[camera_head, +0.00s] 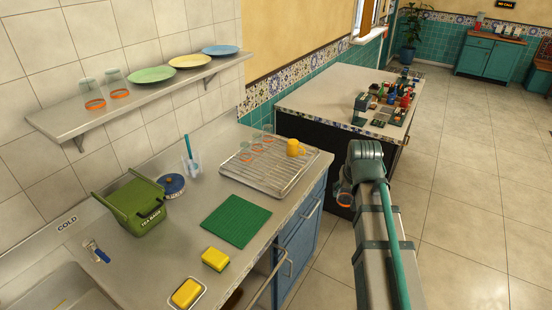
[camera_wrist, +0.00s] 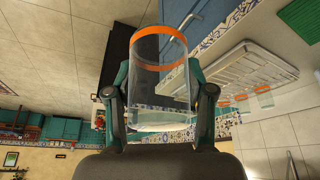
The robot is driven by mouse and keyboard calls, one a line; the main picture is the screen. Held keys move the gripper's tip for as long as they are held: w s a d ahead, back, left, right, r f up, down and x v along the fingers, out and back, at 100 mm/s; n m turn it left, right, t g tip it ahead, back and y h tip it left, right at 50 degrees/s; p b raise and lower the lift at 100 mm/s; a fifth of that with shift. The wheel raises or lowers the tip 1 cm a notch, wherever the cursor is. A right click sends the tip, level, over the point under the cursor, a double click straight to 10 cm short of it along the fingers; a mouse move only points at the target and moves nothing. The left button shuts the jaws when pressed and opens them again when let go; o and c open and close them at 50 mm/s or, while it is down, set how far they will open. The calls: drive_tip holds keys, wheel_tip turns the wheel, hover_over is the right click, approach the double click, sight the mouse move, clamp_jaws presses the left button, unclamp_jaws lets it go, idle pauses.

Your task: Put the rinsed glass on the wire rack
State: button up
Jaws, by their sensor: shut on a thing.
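A clear glass (camera_head: 343,189) with an orange rim band hangs beside my arm, off the counter's right side, its banded end down. In the wrist view the glass (camera_wrist: 160,68) sits between both fingers of my gripper (camera_wrist: 161,84), which is shut on it. My arm hides much of the gripper in the head view. The wire rack (camera_head: 252,180) lies on the counter to the left of the gripper, apart from the glass; it also shows in the wrist view (camera_wrist: 235,70).
The rack's near part is bare. A wall shelf (camera_head: 140,105) holds plates and glasses. A table (camera_head: 320,99) stands beyond.

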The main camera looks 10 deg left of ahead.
drive_tip(key=w+a+n+y+b, duration=0.1)
drive_tip(key=w+a+n, duration=0.1)
drive_tip(key=w+a, duration=0.35)
drive_tip(key=w+a+n+y+b, duration=0.1)
drive_tip(key=w+a+b, duration=0.15)
drive_tip(key=a, duration=0.65)
drive_tip(key=n+g+p, duration=0.1)
drive_tip(key=n+p, duration=0.4)
hover_over(273, 167)
drive_tip(key=s+d, duration=0.1)
drive_tip(key=s, duration=0.2)
drive_tip(key=shift+y, duration=0.3)
drive_tip(key=f, duration=0.6)
drive_tip(key=shift+w+d, duration=0.1)
drive_tip(key=shift+w, duration=0.15)
drive_tip(key=shift+w+f, duration=0.4)
drive_tip(key=shift+f, duration=0.15)
wheel_tip(273, 167, down, 3)
drive_tip(key=shift+w+r+p, duration=0.15)
drive_tip(key=shift+p, duration=1)
drive_tip(key=shift+f, duration=0.45)
drive_tip(key=shift+f, duration=0.1)
